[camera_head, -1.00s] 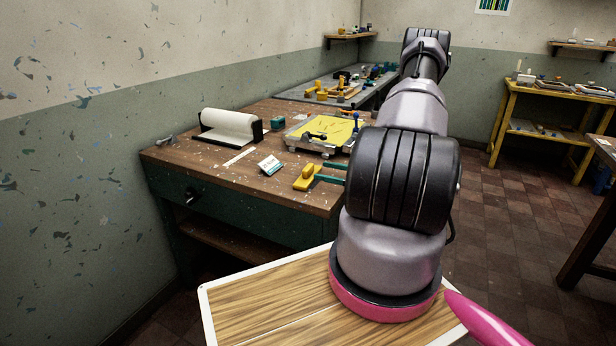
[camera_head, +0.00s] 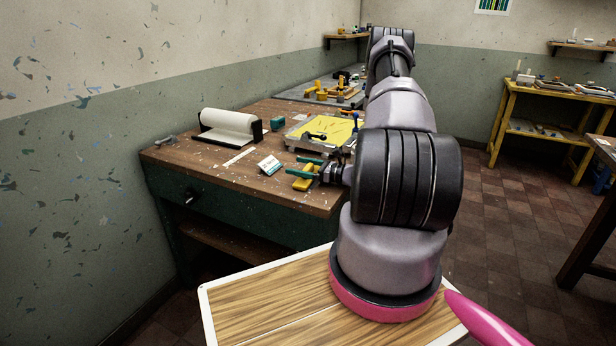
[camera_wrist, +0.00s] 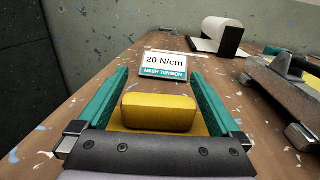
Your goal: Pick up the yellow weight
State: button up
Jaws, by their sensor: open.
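The yellow weight (camera_wrist: 159,112) lies on the brown workbench near its front edge, a block with a rounded yellow top on a wider yellow base. It also shows in the head view (camera_head: 303,183), partly covered by my gripper. My gripper (camera_head: 297,166) is open, with green fingers. In the wrist view, the fingers of my gripper (camera_wrist: 159,92) lie on either side of the weight, with gaps between them and its upper block. The near part of the weight's base is hidden by the gripper body.
A "20 N/cm" mesh tension card (camera_wrist: 164,66) stands just beyond the fingertips. A white paper roll (camera_head: 230,124) sits at the back left of the workbench (camera_head: 200,157). A screen frame with yellow mesh (camera_head: 322,131) lies close on the right. Bare wood is left of the card.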

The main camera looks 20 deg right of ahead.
grip_shut()
jog(key=shift+r, duration=0.1)
